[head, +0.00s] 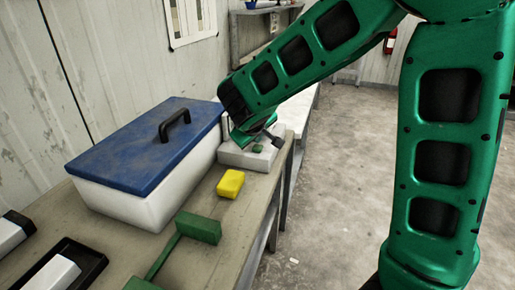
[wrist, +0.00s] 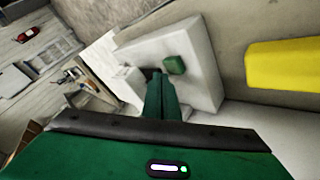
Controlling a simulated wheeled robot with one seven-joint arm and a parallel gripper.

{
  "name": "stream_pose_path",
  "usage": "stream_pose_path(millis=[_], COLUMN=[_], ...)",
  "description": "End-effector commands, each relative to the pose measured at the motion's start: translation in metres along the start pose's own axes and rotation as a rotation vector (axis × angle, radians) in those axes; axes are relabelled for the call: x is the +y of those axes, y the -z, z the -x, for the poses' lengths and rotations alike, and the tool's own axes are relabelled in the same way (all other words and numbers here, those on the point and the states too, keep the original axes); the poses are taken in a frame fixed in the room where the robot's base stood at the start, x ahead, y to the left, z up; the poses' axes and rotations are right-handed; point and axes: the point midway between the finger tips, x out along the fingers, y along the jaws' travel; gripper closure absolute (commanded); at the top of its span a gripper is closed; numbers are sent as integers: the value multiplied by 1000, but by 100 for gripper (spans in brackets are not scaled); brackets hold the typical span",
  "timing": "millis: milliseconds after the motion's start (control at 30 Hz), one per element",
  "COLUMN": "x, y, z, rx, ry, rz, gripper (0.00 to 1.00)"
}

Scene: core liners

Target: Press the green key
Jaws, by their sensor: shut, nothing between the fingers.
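The green key (head: 258,148) is a small green block on top of a pale white box (head: 238,157) near the far right edge of the table. It also shows in the wrist view (wrist: 174,65), on the face of the white box (wrist: 205,75). My gripper (wrist: 158,76) is shut and empty, its green fingers close together and their tips just beside the key. In the head view my gripper is over the far part of the box, and the wrist hides part of it. I cannot tell whether the fingertips touch the box or the key.
A white bin with a blue lid (head: 140,145) and black handle stands left of the white box. A yellow block (head: 231,183) lies in front of it. A green hammer-shaped object (head: 198,228) and dark trays (head: 68,265) lie nearer. Open floor is right of the table.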

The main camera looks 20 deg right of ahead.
Motion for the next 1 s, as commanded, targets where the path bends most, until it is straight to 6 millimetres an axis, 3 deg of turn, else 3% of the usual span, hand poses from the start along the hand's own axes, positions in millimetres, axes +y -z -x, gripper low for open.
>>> stream_pose_path(millis=[1000], x=[-4], y=[-4], z=[-5], rx=[0], ry=[0], rz=[-1], gripper=[100])
